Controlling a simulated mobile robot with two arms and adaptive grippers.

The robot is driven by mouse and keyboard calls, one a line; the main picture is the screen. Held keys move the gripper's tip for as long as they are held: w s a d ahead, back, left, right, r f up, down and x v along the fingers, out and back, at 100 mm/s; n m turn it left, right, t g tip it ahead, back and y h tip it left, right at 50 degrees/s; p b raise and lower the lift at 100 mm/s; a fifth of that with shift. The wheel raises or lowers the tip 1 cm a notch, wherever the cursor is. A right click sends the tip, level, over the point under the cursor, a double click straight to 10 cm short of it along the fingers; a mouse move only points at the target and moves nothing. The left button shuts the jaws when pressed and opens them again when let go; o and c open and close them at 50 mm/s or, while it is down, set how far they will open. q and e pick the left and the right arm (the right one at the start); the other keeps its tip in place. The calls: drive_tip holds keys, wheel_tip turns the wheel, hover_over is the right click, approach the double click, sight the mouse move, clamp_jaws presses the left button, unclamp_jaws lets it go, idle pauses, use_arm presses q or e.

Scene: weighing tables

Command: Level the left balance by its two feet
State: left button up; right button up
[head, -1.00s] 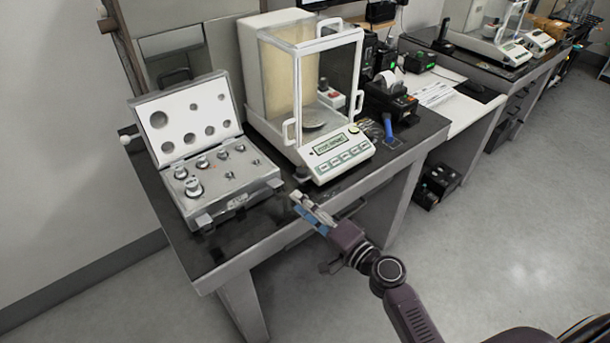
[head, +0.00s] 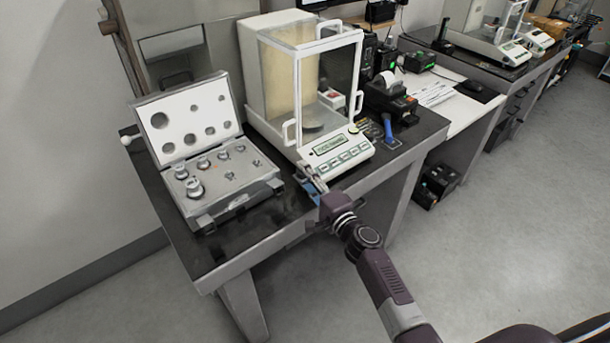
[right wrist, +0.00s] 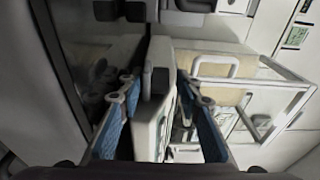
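The left balance (head: 335,158) stands on the dark tabletop, a white unit with a glass draft shield (head: 330,75) and a front panel with display and keys. My right gripper (head: 307,172) is at the balance's front left corner, low by the panel's edge, where a foot is; the gripper covers that foot in the head view. In the right wrist view the two blue-padded fingers (right wrist: 160,95) are apart, with a white part of the balance (right wrist: 152,115) showing between them. I cannot tell whether they touch a foot. The other foot is not clearly visible. My left gripper is out of view.
An open case of weights (head: 215,205) stands left of the balance, close to my gripper. A label printer (head: 390,100) and a blue-handled item (head: 388,128) are to the right. Another table with balances (head: 485,45) stands farther back. The floor in front is clear.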

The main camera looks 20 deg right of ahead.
clamp_jaws()
drive_tip(key=shift+a+f+m+h+b, duration=0.2)
drive_tip(key=shift+m+h+b, duration=0.1)
drive_tip(key=shift+h+b, duration=0.1)
drive_tip(key=shift+r+m+h, duration=0.2)
drive_tip(key=shift+m+h, duration=0.3)
drive_tip(key=shift+h, duration=0.3)
unclamp_jaws()
drive_tip(key=s+d, duration=0.1)
drive_tip(key=s, duration=1.1)
drive_tip(key=shift+d, duration=0.1)
